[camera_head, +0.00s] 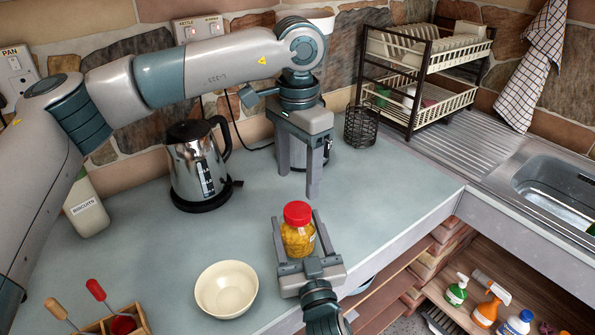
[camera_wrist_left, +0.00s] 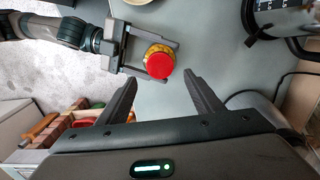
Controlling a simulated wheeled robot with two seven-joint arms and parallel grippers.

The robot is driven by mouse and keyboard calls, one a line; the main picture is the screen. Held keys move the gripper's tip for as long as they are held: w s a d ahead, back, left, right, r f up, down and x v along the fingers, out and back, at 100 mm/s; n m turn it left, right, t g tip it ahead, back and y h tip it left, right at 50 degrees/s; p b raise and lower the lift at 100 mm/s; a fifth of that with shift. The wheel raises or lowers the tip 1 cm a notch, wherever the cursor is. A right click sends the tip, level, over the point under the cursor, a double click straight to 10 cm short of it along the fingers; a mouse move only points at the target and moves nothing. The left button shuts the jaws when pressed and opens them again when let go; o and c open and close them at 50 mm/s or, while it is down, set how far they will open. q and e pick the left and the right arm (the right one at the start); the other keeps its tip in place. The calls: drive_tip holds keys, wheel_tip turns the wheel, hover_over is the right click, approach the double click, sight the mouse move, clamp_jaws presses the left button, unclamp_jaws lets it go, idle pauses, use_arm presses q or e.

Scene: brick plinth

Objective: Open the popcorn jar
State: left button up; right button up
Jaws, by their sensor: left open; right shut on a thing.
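The popcorn jar (camera_head: 298,238) has a red lid (camera_head: 297,212) and yellow contents. It stands upright near the front edge of the counter. My right gripper (camera_head: 299,233) is shut on the jar's body from the front. The lid is on the jar. My left gripper (camera_head: 299,192) is above and behind the jar, fingers pointing down, open and empty. In the left wrist view the red lid (camera_wrist_left: 160,65) shows beyond and between my left fingertips (camera_wrist_left: 160,82), apart from them. The jar's lower part is partly hidden by my right gripper.
A cream bowl (camera_head: 226,289) sits left of the jar. A steel kettle (camera_head: 198,163) stands at the back left, and a dish rack (camera_head: 425,75) at the back right. A wooden utensil box (camera_head: 140,318) is at the front left. The counter right of the jar is clear.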

sight(298, 209)
use_arm(q)
drive_tip(key=shift+f, duration=0.15)
idle(0.4)
drive_tip(key=shift+f, duration=3.85)
